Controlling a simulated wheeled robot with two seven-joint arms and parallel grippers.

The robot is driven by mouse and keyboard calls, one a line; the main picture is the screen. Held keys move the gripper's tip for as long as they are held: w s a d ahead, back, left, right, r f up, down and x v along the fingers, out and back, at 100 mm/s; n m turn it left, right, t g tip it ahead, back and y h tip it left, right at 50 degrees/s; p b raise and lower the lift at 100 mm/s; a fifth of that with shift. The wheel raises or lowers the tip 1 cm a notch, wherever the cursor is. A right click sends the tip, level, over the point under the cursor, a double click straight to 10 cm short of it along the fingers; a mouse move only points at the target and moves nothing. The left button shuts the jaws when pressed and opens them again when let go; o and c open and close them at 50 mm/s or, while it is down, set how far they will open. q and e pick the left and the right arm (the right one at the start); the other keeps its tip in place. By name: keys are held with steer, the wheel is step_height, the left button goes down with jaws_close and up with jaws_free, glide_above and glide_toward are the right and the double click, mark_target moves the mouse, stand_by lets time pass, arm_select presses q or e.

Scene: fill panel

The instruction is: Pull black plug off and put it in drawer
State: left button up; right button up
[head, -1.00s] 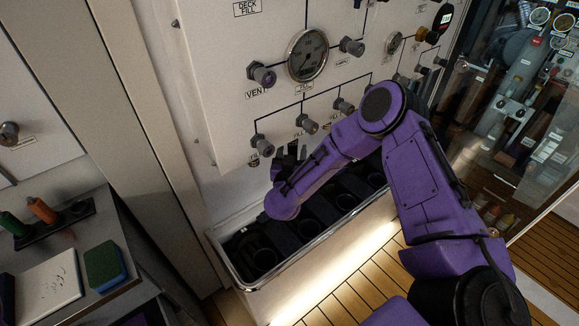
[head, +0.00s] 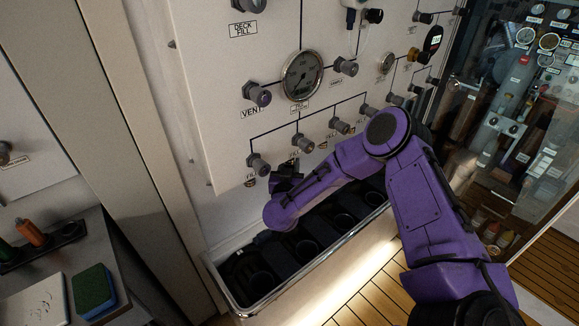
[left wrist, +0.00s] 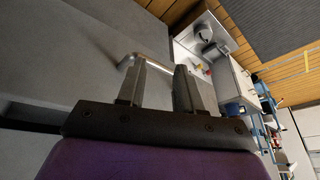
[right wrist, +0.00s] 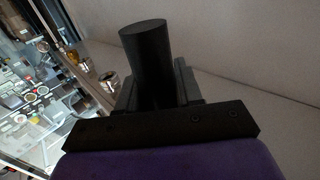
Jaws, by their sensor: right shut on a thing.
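A black cylindrical plug (right wrist: 147,55) stands between the fingers of my right gripper (right wrist: 155,95) in the right wrist view; the gripper is shut on it. In the head view my right gripper (head: 288,173) is small and dark, just below the lower row of panel fittings and above the tray's back edge. The plug cannot be made out there. My left gripper (left wrist: 161,88) is open and empty in the left wrist view, near a metal bar handle (left wrist: 150,58) on a grey surface. I cannot tell whether that handle belongs to the drawer.
A chrome-rimmed tray (head: 226,290) with dark round holders lies under the white panel (head: 215,110). The panel carries a gauge (head: 302,75) and several protruding fittings. A counter at lower left holds a green-and-blue sponge (head: 95,290). A glass-fronted cabinet (head: 505,130) stands at right.

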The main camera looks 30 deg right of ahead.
step_height(320, 180, down, 5)
steer(key=b, duration=0.3)
stand_by(0.4)
